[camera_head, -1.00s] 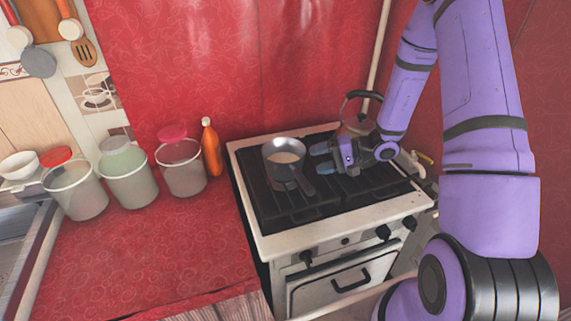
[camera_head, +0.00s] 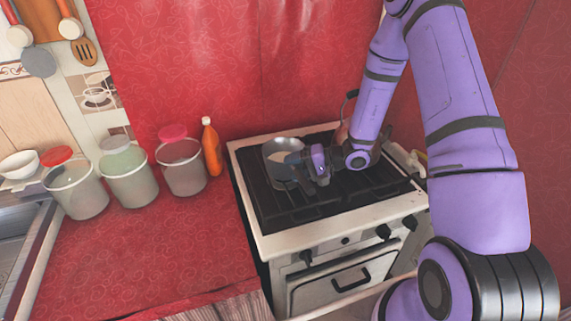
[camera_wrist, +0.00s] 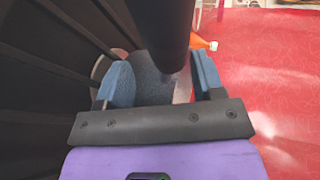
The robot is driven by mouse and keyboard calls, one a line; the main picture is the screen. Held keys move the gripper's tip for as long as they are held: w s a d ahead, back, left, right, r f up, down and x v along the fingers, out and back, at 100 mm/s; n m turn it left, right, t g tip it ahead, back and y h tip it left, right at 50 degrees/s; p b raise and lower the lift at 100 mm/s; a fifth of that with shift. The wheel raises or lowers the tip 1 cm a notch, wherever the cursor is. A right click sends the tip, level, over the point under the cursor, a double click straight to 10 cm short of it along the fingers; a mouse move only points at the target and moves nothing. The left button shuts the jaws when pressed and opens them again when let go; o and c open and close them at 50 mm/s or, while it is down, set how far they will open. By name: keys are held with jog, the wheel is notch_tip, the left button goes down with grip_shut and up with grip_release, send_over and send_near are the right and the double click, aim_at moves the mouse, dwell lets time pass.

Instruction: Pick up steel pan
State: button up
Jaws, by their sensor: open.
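The steel pan (camera_head: 279,147) stands on the stove's left side, partly hidden by my gripper. My gripper (camera_head: 297,162) is at the pan's front right side, over the stove grate. In the wrist view, its two blue fingers (camera_wrist: 162,78) are apart. Whether either finger touches the pan cannot be told.
The stove (camera_head: 262,241) has a black grate. A kettle, mostly hidden behind my arm, stands at its back right. An orange bottle (camera_head: 211,152) and lidded jars (camera_head: 181,168) stand left on the red counter (camera_head: 150,255), whose front is clear.

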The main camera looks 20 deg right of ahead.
jog(key=c, duration=1)
grip_shut()
jog(key=shift+s+d, duration=0.1)
jog(key=shift+r, duration=0.1)
